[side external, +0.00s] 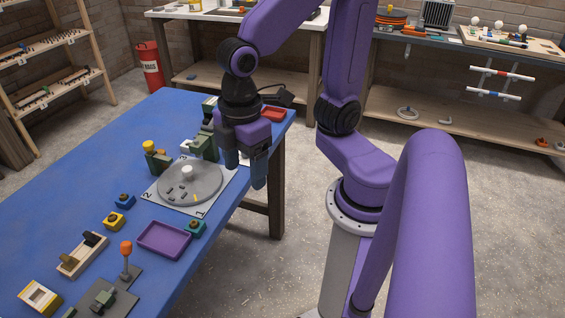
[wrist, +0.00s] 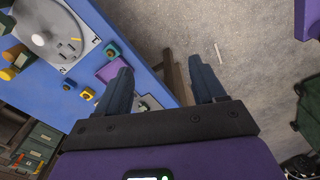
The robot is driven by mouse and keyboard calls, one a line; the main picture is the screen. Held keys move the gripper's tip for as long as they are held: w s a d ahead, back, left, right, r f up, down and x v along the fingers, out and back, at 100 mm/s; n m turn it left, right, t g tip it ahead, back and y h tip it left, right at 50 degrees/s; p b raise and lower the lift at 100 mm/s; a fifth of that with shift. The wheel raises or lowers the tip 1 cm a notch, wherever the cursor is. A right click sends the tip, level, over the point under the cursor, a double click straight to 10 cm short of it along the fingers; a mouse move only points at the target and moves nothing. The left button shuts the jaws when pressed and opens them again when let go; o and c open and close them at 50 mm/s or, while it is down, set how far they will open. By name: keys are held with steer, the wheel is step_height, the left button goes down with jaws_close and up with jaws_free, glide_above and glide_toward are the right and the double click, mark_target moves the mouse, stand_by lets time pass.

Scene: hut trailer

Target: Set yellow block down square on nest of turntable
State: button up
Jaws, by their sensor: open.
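The yellow block (side external: 114,221), with a dark knob on top, sits on the blue table left of the purple tray. It also shows in the wrist view (wrist: 87,94), beyond my left finger. The turntable (side external: 188,182) is a grey disc with a pale central hub on a white numbered plate; it shows at upper left in the wrist view (wrist: 45,32). Small dark raised pieces on the disc look like the nest. My gripper (side external: 246,170) is open and empty, above and right of the turntable near the table edge. In the wrist view its fingers (wrist: 162,80) are wide apart.
A purple tray (side external: 164,240), a teal block (side external: 196,228) and a blue block (side external: 125,201) lie near the yellow block. Green fixtures (side external: 204,146) stand behind the turntable. An orange-topped post (side external: 126,258) stands at the front. A red tray (side external: 273,114) lies at the far end.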

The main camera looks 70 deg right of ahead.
steer(key=shift+o, duration=0.3)
steer(key=s+d+f, duration=0.1)
steer(key=s+d, duration=0.3)
steer(key=s, duration=0.1)
steer(key=shift+s+m, duration=0.15)
steer(key=shift+m, duration=0.25)
steer(key=shift+o, duration=1.4)
steer(key=shift+s+d+f, duration=0.2)
steer(key=shift+s, duration=0.1)
steer(key=w+a+f+n+t+h, duration=0.1)
steer(key=w+a+n+h, duration=0.15)
steer(key=w+a, duration=0.6)
steer(key=w+a+f+n+t+h, duration=0.15)
steer(key=w+a+n, duration=0.25)
steer(key=w, duration=0.9)
steer(key=n+t+h, duration=0.3)
steer(key=n, duration=0.4)
glide_toward(111, 216)
steer(key=x, duration=0.3)
steer(key=shift+w+f, duration=0.1)
steer(key=shift+w, duration=0.1)
steer(key=shift+x, duration=2.65)
